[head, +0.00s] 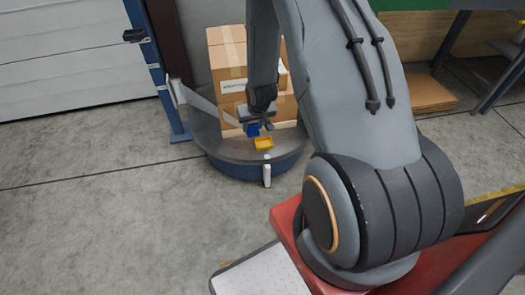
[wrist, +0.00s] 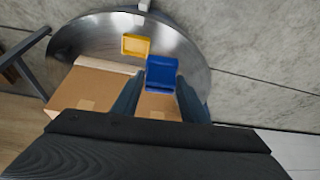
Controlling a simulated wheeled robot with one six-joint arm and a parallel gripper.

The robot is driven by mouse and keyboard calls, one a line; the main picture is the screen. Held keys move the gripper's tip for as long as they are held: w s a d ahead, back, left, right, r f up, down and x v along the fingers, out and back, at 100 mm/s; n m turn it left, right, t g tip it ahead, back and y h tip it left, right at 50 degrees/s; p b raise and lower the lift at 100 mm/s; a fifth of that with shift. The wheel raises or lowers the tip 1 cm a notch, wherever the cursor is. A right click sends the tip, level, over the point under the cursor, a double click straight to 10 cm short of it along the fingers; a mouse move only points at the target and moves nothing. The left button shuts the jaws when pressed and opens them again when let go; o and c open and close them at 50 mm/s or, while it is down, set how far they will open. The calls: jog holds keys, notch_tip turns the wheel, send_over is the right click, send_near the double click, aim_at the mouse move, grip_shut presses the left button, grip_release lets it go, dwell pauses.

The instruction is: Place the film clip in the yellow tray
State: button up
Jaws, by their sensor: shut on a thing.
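My gripper (head: 257,123) is low over the round metal turntable. In the wrist view its fingers (wrist: 161,84) stand apart on either side of a blue block-like piece, which I take to be the film clip (wrist: 161,72), and they are shut on it. The blue clip also shows under the gripper in the head view (head: 252,129). The yellow tray (head: 263,144) lies on the turntable just in front and to the right of the clip. In the wrist view the yellow tray (wrist: 135,44) is up and left of the clip, apart from it. The clip's underside is hidden.
Cardboard boxes (head: 228,68) are stacked on the turntable (head: 227,150) right behind the gripper; a box (wrist: 88,87) also shows beside the fingers in the wrist view. A blue post (head: 160,75) stands to the left. The concrete floor at left is clear.

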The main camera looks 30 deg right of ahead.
jog(key=w+d+f+m+b, duration=0.1)
jog(key=w+d+f+b, duration=0.6)
jog(key=b, duration=0.3)
jog(key=shift+h, duration=0.3)
jog(key=f+b, duration=0.1)
jog(key=f, duration=0.2)
jog(key=d+f+b, duration=0.1)
jog(key=f, duration=0.2)
jog(key=f+b, duration=0.1)
jog(key=f, duration=0.3)
jog(key=shift+s+d+f, duration=0.1)
jog(key=shift+s+d, duration=0.05)
jog(key=shift+s, duration=0.25)
